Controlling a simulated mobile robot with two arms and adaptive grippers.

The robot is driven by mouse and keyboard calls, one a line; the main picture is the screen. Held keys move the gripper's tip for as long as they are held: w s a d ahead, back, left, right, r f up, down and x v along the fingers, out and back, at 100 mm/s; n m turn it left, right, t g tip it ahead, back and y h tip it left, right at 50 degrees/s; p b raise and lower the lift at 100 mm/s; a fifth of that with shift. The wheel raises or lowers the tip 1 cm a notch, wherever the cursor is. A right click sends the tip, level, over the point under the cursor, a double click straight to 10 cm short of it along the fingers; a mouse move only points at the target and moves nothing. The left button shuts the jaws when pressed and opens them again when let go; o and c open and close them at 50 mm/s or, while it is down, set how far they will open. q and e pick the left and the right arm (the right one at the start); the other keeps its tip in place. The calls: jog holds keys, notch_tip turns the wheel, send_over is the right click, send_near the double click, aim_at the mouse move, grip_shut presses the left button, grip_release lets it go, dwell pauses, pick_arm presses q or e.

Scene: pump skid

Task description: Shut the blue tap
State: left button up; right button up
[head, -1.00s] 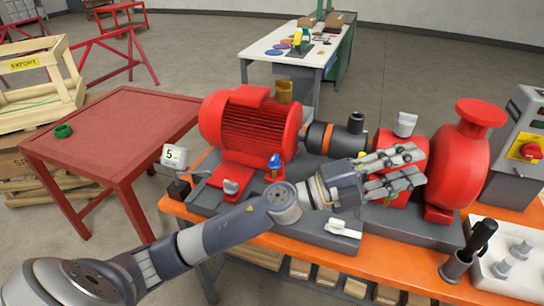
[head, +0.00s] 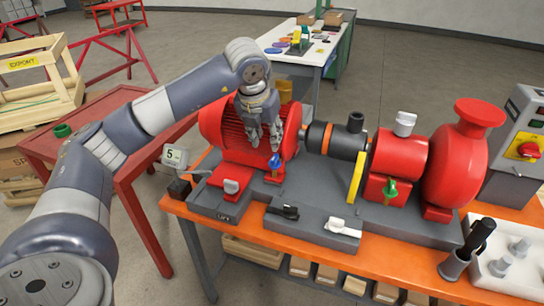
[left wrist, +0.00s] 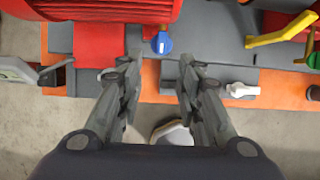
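The blue tap (head: 275,162) is a small blue handle on a red block, at the front of the big red motor (head: 228,118). It also shows in the left wrist view (left wrist: 162,42), just beyond and between the fingertips. My left gripper (head: 264,143) points down just above and behind the blue tap in the head view. Its two fingers (left wrist: 160,58) are spread apart with nothing between them. I cannot tell if a finger touches the tap. My right gripper is in neither view.
A green tap (head: 390,188) and a yellow lever (head: 356,178) stand to the right. A black handle (head: 284,211) and a white handle (head: 342,227) lie in front. A red pump (head: 457,165) and a grey control box (head: 520,150) fill the right side.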

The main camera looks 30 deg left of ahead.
aim_at(273, 159)
pick_arm(q)
jog(key=p+x, duration=0.2)
jog(key=x, duration=0.7)
jog(key=shift+w+d+f+p, duration=0.1)
jog(key=shift+f+p, duration=0.15)
jog(key=shift+p, duration=0.15)
jog(key=shift+w+f, duration=0.2)
jog(key=shift+f, duration=0.35)
grip_shut()
